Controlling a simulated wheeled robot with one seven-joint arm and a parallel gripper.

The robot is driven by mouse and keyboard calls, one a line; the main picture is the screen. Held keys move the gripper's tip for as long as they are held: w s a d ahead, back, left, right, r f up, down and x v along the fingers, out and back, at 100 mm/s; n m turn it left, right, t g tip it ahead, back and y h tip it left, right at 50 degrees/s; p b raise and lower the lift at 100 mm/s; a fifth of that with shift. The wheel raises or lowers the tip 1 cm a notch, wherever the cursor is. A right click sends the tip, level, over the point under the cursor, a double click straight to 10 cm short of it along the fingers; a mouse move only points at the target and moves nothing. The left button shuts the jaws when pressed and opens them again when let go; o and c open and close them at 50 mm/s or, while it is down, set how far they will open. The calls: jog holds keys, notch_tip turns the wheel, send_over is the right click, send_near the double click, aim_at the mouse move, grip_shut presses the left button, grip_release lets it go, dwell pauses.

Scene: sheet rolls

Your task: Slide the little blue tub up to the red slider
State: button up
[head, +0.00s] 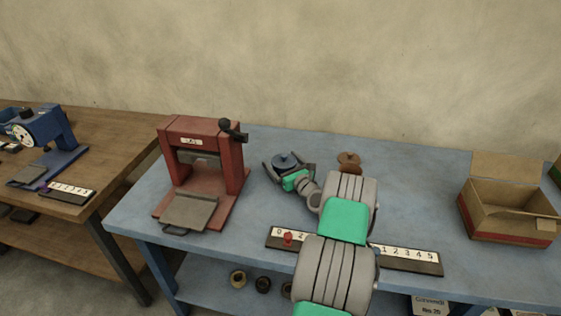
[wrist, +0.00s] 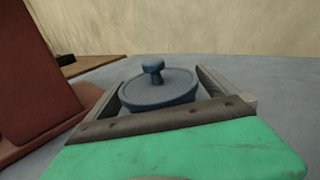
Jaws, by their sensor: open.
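The little blue tub (head: 286,161) is a round, lidded pot with a knob, standing on the blue table right of the red press. My gripper (head: 287,170) is open, with its fingers on either side of the tub. In the wrist view the tub (wrist: 157,90) stands between the two spread fingers, and I cannot tell whether either touches it. The red slider (head: 288,238) sits near the left end of a dark strip with a white numbered scale (head: 412,257) at the table's front. My arm hides the middle of that strip.
A red press (head: 202,165) with a black handle stands left of my gripper, and its frame also shows in the wrist view (wrist: 38,75). A brown knobbed object (head: 349,162) sits behind my arm. An open cardboard box (head: 508,210) stands at the right. Table between arm and box is clear.

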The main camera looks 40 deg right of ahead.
jog(key=s, duration=0.5)
jog(key=shift+s+a, duration=0.4)
notch_tip(320, 180, up, 8)
jog(key=shift+s+a, duration=0.15)
jog(key=shift+s, duration=0.2)
